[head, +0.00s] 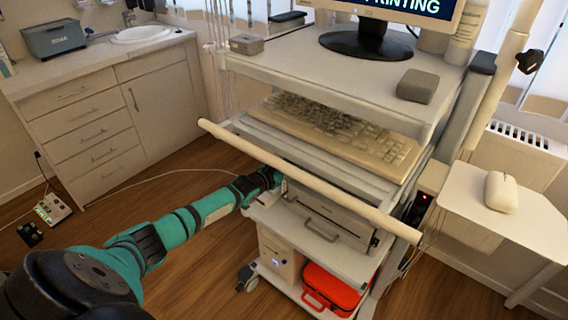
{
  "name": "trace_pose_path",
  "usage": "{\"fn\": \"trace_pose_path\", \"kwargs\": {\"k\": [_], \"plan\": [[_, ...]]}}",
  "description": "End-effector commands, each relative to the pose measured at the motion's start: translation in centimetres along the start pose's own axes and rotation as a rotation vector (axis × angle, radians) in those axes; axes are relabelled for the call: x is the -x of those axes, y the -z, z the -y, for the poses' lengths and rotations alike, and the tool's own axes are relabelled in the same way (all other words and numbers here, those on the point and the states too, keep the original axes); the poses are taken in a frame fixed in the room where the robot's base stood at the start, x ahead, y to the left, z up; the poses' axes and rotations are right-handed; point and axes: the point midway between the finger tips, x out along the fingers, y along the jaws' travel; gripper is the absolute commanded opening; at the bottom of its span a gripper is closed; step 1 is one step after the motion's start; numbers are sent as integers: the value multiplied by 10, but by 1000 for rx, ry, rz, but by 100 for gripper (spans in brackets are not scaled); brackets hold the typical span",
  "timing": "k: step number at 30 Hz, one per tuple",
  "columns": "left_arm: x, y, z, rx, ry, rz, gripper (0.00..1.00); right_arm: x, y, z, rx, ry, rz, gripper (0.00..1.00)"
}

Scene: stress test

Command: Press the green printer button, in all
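A grey printer (330,217) sits on a shelf of the white cart, below the keyboard tray. My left arm reaches in from the left, and my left gripper (281,185) is at the printer's left front end, just under the cart's front bar. The fingertips are small and partly hidden there, so I cannot tell whether they are open or shut, or whether they touch the printer. I cannot make out the green button. The monitor (395,10) above shows the word "PRINTING". My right gripper is out of view.
A long white bar (310,180) crosses in front of the keyboard (340,130). A red case (332,289) and a beige box (279,255) are on the bottom shelf. A side table with a white mouse (501,192) stands right. The wooden floor at left is mostly free.

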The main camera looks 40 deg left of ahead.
Motion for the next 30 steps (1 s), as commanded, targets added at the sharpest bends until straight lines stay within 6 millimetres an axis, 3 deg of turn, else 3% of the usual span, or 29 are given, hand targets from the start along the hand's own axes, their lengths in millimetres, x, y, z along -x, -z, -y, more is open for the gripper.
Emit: {"fn": "trace_pose_path", "kwargs": {"k": [2,8,9,21,30], "plan": [[3,4,-2,0,-2,17,0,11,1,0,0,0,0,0],[7,50,-1,0,0,-2,0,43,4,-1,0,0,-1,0],[15,37,-3,2,-2,4,0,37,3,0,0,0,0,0],[88,41,-1,-1,-1,-5,0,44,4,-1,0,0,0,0],[105,42,0,-1,1,-7,0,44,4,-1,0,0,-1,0]]}}
